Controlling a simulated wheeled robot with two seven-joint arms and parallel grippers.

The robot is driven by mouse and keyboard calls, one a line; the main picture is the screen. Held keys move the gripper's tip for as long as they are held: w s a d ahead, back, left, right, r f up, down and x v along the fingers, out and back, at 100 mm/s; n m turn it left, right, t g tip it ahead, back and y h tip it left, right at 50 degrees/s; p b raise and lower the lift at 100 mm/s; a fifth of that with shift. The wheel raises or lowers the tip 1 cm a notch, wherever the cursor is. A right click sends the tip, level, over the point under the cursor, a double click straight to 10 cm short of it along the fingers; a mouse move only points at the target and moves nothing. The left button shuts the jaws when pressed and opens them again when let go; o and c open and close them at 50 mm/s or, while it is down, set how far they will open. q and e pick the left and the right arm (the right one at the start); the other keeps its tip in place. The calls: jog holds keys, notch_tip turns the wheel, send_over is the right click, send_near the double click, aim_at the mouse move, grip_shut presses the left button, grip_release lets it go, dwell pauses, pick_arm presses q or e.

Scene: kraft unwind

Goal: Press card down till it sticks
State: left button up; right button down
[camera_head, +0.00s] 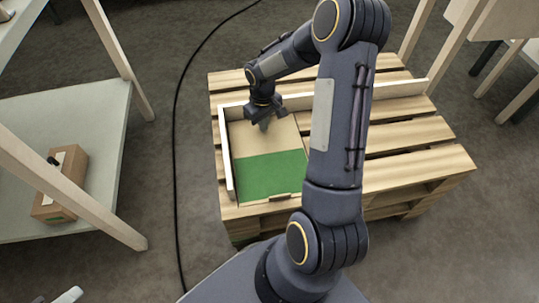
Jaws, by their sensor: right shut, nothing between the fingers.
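A flat panel lies on the wooden pallet (407,132), inside a low pale edging (226,160). Its far part is a plain tan card surface (258,142) and its near part is green (268,174). I cannot tell whether the two are one piece. My right gripper (264,124) points down over the far part of the tan surface, shut and empty. Its fingertips are at or just above the surface; contact cannot be made out. My right arm hides the right side of the panel. My left gripper is not in view.
A shelf rack (95,122) stands at the left, with a small cardboard box (62,180) on its lower shelf. A black cable (176,130) runs along the floor between rack and pallet. More wooden-legged furniture (518,92) stands at the right. Bare pallet slats lie right of my arm.

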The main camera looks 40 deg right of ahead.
jog(key=shift+f, duration=0.35)
jog(key=shift+r, duration=0.1)
dwell(1.1)
notch_tip(320, 180, up, 7)
jog(key=p, duration=0.5)
dwell(0.3)
dwell(0.4)
